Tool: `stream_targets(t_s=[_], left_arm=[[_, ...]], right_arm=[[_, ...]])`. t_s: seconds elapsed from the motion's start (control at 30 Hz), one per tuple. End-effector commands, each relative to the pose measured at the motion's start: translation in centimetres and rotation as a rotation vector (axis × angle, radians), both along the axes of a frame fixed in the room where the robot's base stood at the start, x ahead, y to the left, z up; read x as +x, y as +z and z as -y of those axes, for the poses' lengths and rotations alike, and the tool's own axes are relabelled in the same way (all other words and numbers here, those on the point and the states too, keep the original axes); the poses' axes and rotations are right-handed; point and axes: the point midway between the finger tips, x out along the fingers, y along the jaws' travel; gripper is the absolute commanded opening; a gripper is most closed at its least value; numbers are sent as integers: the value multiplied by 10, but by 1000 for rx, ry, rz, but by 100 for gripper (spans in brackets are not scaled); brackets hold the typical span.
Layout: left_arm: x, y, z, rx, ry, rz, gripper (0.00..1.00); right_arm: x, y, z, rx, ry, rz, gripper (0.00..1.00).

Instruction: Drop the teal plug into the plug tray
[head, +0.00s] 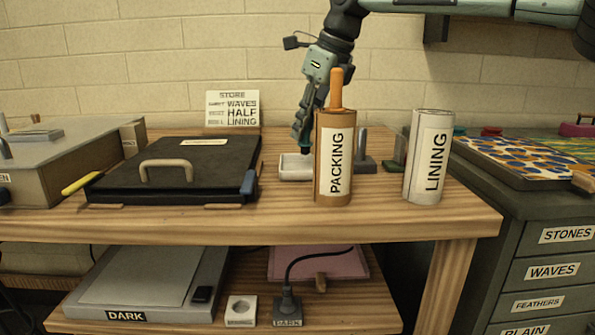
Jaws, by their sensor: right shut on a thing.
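My right gripper (300,133) reaches down from above, behind the brown PACKING roll. It is shut on the teal plug (303,151), of which only a small teal bit shows at the fingertips. The plug is over or just inside a small white tray (283,176), which looks like the plug tray; I cannot tell whether the plug touches it. The tray's right side is hidden by the PACKING roll. My left gripper is not in view.
The PACKING roll (322,190), with an orange-handled tool, stands close in front of the gripper. A LINING roll (411,180) stands to the right. A black lidded case (190,150) lies left of the tray. Clear wood (270,215) lies along the front.

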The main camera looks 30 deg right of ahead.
Motion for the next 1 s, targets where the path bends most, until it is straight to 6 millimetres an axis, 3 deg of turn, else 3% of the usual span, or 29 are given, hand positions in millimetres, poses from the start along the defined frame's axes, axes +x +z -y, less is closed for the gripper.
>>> stream_targets(t_s=[0.3, 0.33, 0.53, 0.83, 1.0], left_arm=[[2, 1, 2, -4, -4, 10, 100], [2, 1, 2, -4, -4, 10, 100], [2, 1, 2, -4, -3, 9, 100], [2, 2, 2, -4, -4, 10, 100], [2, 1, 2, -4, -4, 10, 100]], right_arm=[[0, -1, 0, 0, 0, 0, 0], [0, -1, 0, 0, 0, 0, 16], [0, -1, 0, 0, 0, 0, 39], [0, 1, 0, 0, 0, 0, 39], [-6, 18, 3, 1, -1, 4, 39]])
